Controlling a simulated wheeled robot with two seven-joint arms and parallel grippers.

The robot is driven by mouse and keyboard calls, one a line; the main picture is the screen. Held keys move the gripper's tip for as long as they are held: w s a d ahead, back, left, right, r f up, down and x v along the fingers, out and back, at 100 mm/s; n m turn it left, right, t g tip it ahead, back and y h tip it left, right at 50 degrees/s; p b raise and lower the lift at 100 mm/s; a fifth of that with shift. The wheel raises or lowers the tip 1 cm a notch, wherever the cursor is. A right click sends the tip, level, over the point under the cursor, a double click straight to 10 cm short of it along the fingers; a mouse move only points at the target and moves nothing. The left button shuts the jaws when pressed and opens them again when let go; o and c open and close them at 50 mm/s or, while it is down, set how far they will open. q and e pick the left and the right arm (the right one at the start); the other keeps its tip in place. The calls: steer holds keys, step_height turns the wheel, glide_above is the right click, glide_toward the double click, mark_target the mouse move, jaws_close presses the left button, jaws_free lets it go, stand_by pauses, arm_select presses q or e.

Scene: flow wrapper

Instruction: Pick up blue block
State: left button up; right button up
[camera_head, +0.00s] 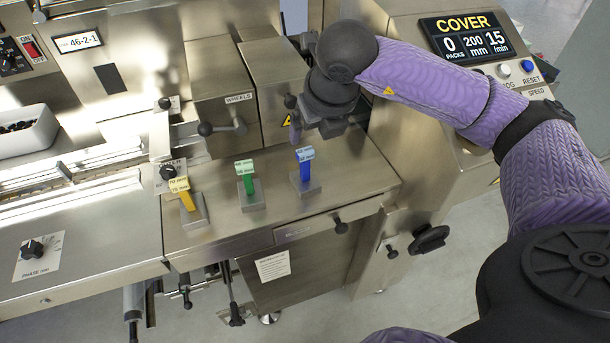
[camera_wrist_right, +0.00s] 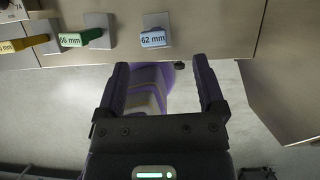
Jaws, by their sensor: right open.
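The blue block (camera_head: 305,168) stands upright on a small grey base on the steel ledge, with a pale label on top. In the right wrist view the blue block (camera_wrist_right: 154,39) shows its "62 mm" label, just beyond the fingertips and sideways between them. My right gripper (camera_head: 312,130) is above and behind the block in the head view, partly hidden by its own wrist. The right wrist view shows the right gripper (camera_wrist_right: 163,72) open, with nothing between its fingers. My left gripper is not in view.
A green block (camera_head: 246,178) and a yellow block (camera_head: 185,195) stand on similar bases to the left of the blue one. The steel WHEELS housing (camera_head: 222,105) rises behind them. The control panel (camera_head: 470,40) is at the right. The ledge front is clear.

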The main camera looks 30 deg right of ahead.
mark_target(306, 151)
steer(key=x, duration=0.3)
steer(key=b+x, duration=0.1)
steer(key=x, duration=0.2)
steer(key=a+b+x, duration=0.1)
steer(key=x, duration=0.2)
steer(key=shift+s+f, duration=0.1)
steer(key=shift+s, duration=0.2)
steer(key=shift+w+f, duration=0.2)
steer(key=shift+f, duration=0.1)
steer(key=c, duration=0.9)
jaws_close()
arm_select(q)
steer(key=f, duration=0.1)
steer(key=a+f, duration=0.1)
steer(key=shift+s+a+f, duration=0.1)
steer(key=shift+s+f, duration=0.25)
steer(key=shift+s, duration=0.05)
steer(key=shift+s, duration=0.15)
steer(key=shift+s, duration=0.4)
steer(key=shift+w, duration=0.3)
